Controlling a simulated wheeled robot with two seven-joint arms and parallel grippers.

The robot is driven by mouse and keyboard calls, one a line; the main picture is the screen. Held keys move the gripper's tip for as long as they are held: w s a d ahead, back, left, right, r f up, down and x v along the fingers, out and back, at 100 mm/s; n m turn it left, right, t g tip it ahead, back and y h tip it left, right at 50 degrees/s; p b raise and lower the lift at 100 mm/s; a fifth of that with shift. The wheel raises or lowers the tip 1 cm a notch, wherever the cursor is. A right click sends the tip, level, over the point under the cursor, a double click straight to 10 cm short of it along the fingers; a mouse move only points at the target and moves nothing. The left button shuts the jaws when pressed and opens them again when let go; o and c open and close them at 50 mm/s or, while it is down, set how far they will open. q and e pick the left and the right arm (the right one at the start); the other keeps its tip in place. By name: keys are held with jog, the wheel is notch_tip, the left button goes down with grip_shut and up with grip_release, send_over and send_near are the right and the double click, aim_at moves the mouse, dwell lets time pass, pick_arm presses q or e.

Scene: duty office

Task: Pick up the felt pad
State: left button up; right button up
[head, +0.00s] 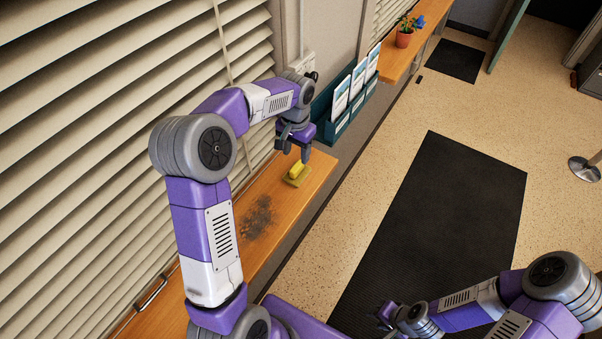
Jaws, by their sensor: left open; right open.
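The felt pad (297,175), which looks like a flat olive base with a yellow grip on top, lies on a wooden ledge (313,179) near its far end. My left gripper (296,153) points down just above the pad, its jaws open and empty. One of its fingers looks close to the yellow grip; I cannot tell whether they touch. My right gripper (384,318) is low in the picture, over the dark floor mat, far from the pad. Its jaws are small and partly hidden here, but they hold nothing visible.
A dark smudge (257,217) marks the ledge nearer to me. Slatted blinds (80,120) run along the left. A teal leaflet rack (335,124) hangs beyond the ledge. A potted plant (404,38) stands on a farther ledge. A black mat (440,220) covers the open floor.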

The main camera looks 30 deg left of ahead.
aim_at(297, 166)
pick_arm(q)
jog(key=shift+w+f, duration=0.3)
jog(key=shift+f, duration=0.25)
jog(key=shift+w+f, duration=0.25)
jog(key=shift+f, duration=0.25)
jog(key=shift+s+f, duration=0.25)
jog(key=shift+f, duration=0.5)
jog(key=f, duration=0.5)
jog(key=shift+w+a, duration=0.25)
jog(key=shift+c, duration=0.4)
grip_shut()
